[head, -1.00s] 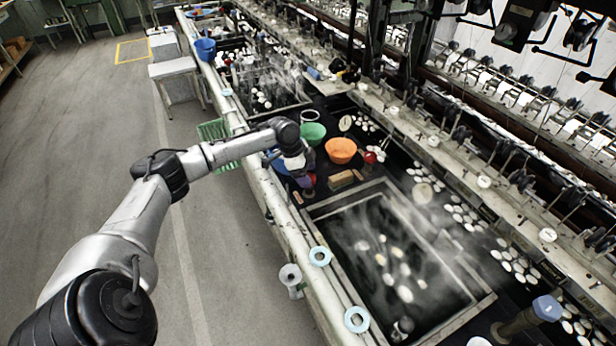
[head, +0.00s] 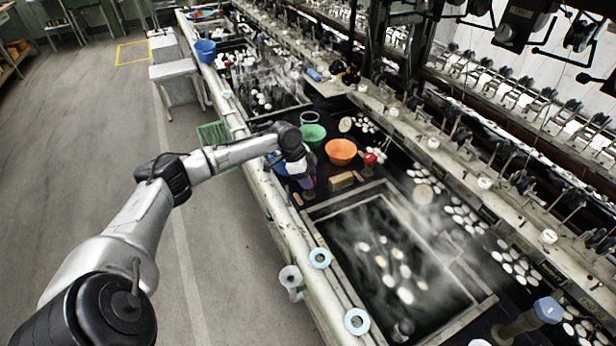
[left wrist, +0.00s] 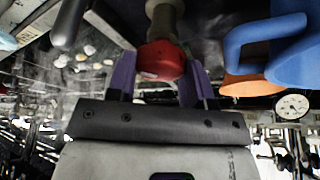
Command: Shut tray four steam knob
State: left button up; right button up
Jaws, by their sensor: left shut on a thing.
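A red knob (left wrist: 160,60) on a stubby pipe shows in the left wrist view, between the two purple fingers of my left gripper (left wrist: 155,78). The gripper is shut on this knob. In the head view my left gripper (head: 307,184) points down at the near rim of the basins, beside the corner of the steaming tray (head: 322,212). There the gripper mostly hides the knob. I cannot read a number on the tray. My right gripper is not in view.
An orange bowl (head: 341,151) and a green bowl (head: 313,133) stand just beyond the gripper. Another red-topped item (head: 370,159) stands near a tan block (head: 341,180). A blue vessel (left wrist: 292,50) is close to the gripper.

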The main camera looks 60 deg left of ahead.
pick_arm(q)
jog(key=shift+r+m+p, duration=0.15)
jog(key=shift+m+p, duration=0.45)
jog(key=shift+p, duration=0.05)
jog(key=shift+m+g+h+p, duration=0.4)
jog(key=shift+m, duration=0.3)
jog(key=shift+w+m+g, duration=0.1)
jog(key=shift+m+g, duration=0.2)
jog(key=shift+m, duration=0.6)
jog(key=shift+m+g+h, duration=0.4)
jog(key=shift+m, duration=1.3)
jog(key=shift+g, duration=0.3)
